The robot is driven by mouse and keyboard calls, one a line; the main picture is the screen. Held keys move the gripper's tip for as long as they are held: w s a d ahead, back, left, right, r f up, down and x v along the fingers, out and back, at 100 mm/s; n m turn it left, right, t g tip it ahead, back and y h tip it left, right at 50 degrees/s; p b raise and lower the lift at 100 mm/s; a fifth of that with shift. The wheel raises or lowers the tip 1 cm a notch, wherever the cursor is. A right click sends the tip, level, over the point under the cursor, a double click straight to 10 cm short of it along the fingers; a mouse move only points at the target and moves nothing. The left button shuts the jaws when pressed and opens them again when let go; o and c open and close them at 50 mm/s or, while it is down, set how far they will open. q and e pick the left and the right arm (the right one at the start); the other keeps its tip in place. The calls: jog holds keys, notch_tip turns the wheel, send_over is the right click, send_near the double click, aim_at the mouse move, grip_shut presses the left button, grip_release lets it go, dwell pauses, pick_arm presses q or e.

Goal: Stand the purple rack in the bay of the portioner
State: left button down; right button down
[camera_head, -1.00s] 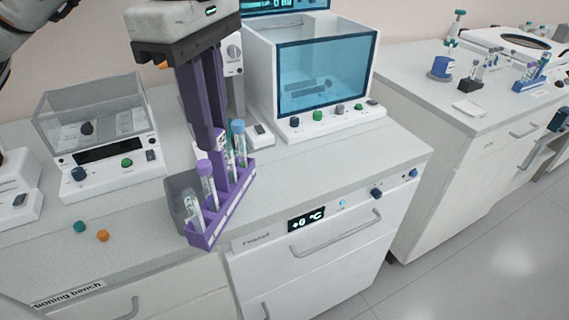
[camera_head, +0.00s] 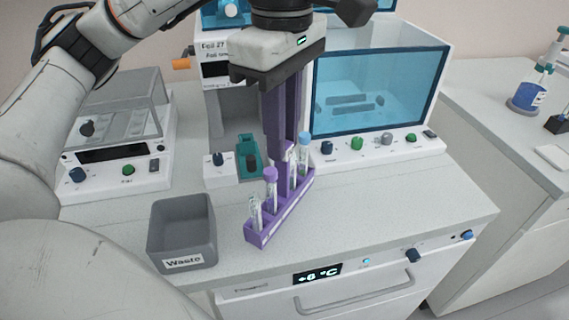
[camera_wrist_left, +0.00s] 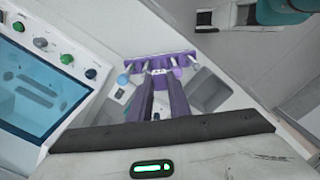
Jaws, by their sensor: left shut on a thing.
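The purple rack (camera_head: 282,213) holds several tubes with purple, blue and clear tops. My left gripper (camera_head: 287,150) reaches down from above and is shut on the rack's middle; the rack hangs upright over the bench front, right of the waste bin. The left wrist view shows the rack (camera_wrist_left: 150,61) across the fingertips of the left gripper (camera_wrist_left: 158,77). No machine is legibly marked as the portioner. A large machine with a blue window (camera_head: 378,90) stands at right, and a foil machine (camera_head: 215,70) with a teal part (camera_head: 249,157) stands behind the rack. My right gripper is not in view.
A grey bin marked Waste (camera_head: 182,228) stands left of the rack. A clear-lidded device (camera_head: 122,155) stands at the left. The bench top (camera_head: 400,190) is clear to the right of the rack. A side bench stands beyond a gap at right.

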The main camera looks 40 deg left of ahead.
aim_at(282, 180)
pick_arm(q)
notch_tip(282, 180, down, 4)
jog(key=shift+f, duration=0.25)
jog(key=c, duration=1.7)
grip_release()
jog(key=shift+o, duration=0.2)
